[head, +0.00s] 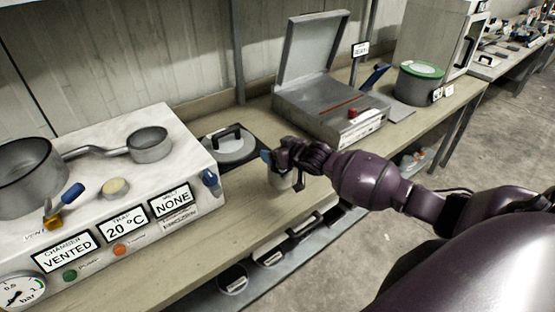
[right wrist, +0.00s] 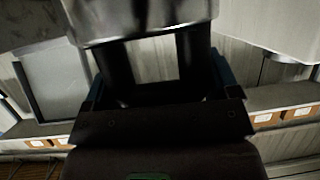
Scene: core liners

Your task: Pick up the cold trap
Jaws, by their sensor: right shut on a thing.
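My right gripper (head: 277,161) reaches in from the right over the bench front. It is shut on a small pale grey cylinder (head: 281,182), apparently the cold trap, partly hidden by the fingers. I cannot tell whether its base touches the bench. In the right wrist view, the dark fingers (right wrist: 152,72) close around a shiny grey metal body (right wrist: 140,20) at the top edge. My left gripper is not in view.
A white machine (head: 100,190) with a pot, a piped cup (head: 149,146) and signs reading vented and 20 °C stands left. A round lidded thing (head: 232,145) lies behind the gripper. An open-lidded box (head: 330,105) and green-topped canister (head: 420,82) stand farther right. Bare bench lies in front.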

